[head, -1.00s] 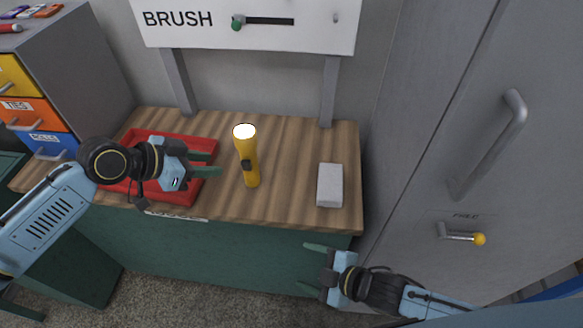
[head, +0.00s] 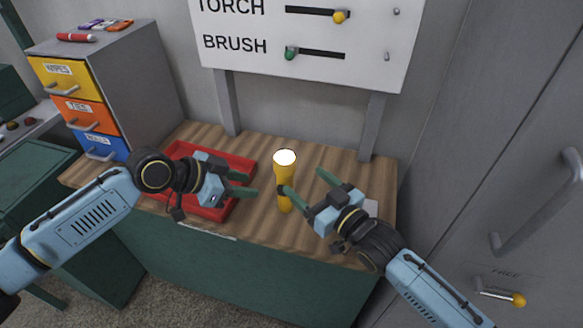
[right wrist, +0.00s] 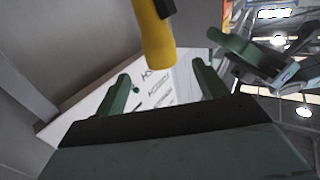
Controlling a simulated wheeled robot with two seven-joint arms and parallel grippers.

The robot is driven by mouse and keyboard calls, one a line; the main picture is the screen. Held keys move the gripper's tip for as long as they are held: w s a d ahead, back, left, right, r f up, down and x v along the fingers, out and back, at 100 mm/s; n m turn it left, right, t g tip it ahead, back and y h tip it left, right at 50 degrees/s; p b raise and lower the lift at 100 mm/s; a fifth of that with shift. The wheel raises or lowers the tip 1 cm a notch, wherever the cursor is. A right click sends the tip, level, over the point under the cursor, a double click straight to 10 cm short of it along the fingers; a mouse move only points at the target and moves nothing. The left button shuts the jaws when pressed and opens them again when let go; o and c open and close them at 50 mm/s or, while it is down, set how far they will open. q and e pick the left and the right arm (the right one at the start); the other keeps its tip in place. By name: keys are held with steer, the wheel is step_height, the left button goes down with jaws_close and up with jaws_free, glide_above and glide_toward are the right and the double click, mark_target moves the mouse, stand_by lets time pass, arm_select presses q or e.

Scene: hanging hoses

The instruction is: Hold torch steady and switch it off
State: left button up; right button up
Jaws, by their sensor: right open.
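The yellow torch (head: 284,177) stands upright on the wooden bench, its top lens glowing white. My left gripper (head: 252,184) is to the left of the torch, its fingers apart and empty, pointing at it. My right gripper (head: 305,181) is open and just right of the torch. One of its fingertips overlaps the torch's side near the dark switch in the head view; I cannot tell whether they touch. In the right wrist view the torch (right wrist: 153,36) hangs into the top, between and beyond the open fingers (right wrist: 163,88), with its black switch partly in view.
A red tray (head: 242,163) lies behind my left gripper. A grey block (head: 371,207) is mostly hidden behind my right gripper. The board (head: 370,35) above has TORCH and BRUSH sliders. A drawer cabinet (head: 125,70) stands left, a grey locker (head: 470,130) right.

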mark_target(292, 170)
steer(key=x, duration=0.8)
